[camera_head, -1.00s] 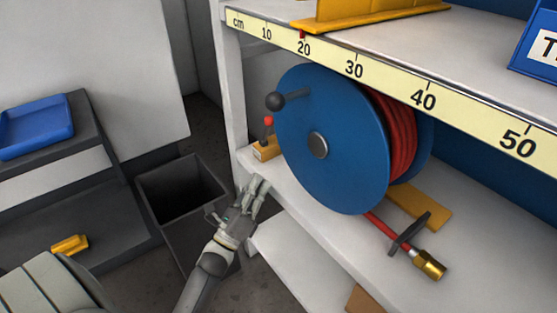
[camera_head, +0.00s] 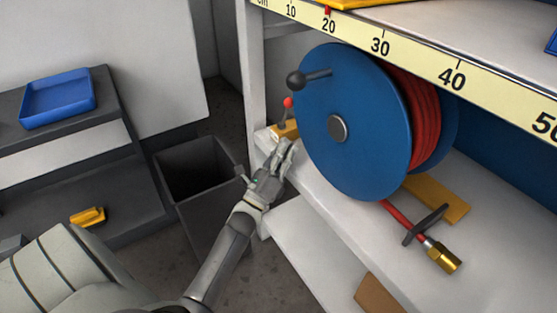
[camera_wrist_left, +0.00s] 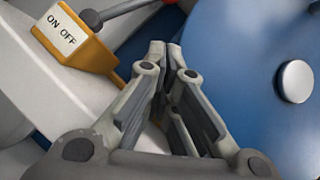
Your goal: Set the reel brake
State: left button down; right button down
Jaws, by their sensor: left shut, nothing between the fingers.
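A blue hose reel (camera_head: 365,120) with red hose stands on the white shelf. The reel brake is a small lever with a red knob (camera_head: 288,102) on a yellow-orange block (camera_head: 284,130) at the shelf's left end, beside the reel. My right gripper is not seen.
The reel's black crank knob (camera_head: 296,80) sticks out above the brake. A brass nozzle (camera_head: 443,257) with a dark handle lies at the shelf's front right. A dark bin (camera_head: 198,170) stands on the floor at left. A blue tray (camera_head: 57,98) sits on a grey stand.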

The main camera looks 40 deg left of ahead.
pick_arm(q)
jog(key=x, duration=0.4)
jog(key=shift+w+a+r, duration=0.2)
jog(key=shift+a+r, duration=0.15)
jog(key=shift+r, duration=0.15)
jog(key=shift+w+a+r, duration=0.25)
jog(key=shift+a+r, duration=0.05)
jog(key=shift+r, duration=0.2)
jog(key=shift+w+a+r, duration=0.25)
jog(key=shift+a+r, duration=0.1)
jog(key=shift+r, duration=0.2)
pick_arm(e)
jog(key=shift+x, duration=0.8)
pick_arm(q)
jog(key=shift+p, duration=0.3)
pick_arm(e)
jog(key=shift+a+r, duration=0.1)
pick_arm(q)
jog(key=shift+r, duration=0.1)
jog(key=shift+a, duration=0.15)
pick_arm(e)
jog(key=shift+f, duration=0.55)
pick_arm(q)
jog(key=shift+r, duration=0.1)
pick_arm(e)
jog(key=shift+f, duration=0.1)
